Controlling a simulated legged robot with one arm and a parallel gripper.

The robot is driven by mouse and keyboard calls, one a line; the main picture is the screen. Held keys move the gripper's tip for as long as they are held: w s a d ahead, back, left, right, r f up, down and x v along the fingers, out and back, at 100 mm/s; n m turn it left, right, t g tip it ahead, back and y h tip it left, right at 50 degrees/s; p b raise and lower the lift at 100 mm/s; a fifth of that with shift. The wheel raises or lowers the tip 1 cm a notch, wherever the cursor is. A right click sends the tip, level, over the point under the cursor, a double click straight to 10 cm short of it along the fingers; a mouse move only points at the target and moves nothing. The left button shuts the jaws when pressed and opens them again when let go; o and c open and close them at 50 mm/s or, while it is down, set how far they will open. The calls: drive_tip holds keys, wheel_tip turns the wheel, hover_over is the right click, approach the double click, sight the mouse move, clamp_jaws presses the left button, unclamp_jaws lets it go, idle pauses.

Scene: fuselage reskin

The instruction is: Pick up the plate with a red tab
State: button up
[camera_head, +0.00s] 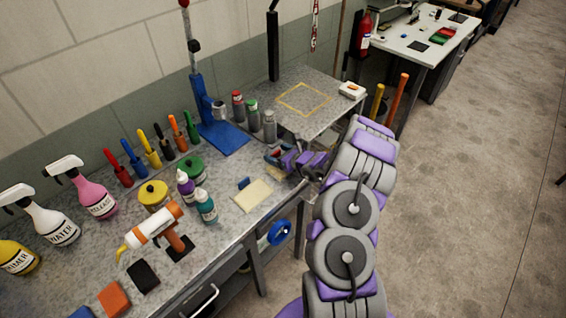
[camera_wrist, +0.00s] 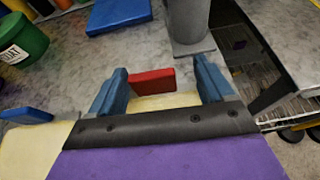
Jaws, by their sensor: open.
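The plate with a red tab (camera_wrist: 165,102) is cream, and its upright red tab (camera_wrist: 152,80) stands between my fingers in the wrist view. My gripper (camera_wrist: 162,85) is open, with one blue finger on each side of the tab; I see a gap at the left finger, and contact at the right one is unclear. Much of the plate is hidden behind my gripper body. In the head view my gripper (camera_head: 282,155) is low over the right part of the bench and covers most of that plate. A second cream plate (camera_head: 254,196) with a blue tab (camera_head: 243,183) lies to the left.
A grey spray can (camera_head: 270,126) stands just beyond my gripper, also seen in the wrist view (camera_wrist: 190,25). A blue stand base (camera_head: 222,138), a green tin (camera_head: 191,168) and small bottles (camera_head: 205,206) are nearby. The bench edge is close on the right.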

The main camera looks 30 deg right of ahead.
drive_tip(key=shift+a+r, duration=0.1)
drive_tip(key=shift+a, duration=0.5)
drive_tip(key=c, duration=0.6)
drive_tip(key=shift+d, duration=0.35)
drive_tip(key=c, duration=0.5)
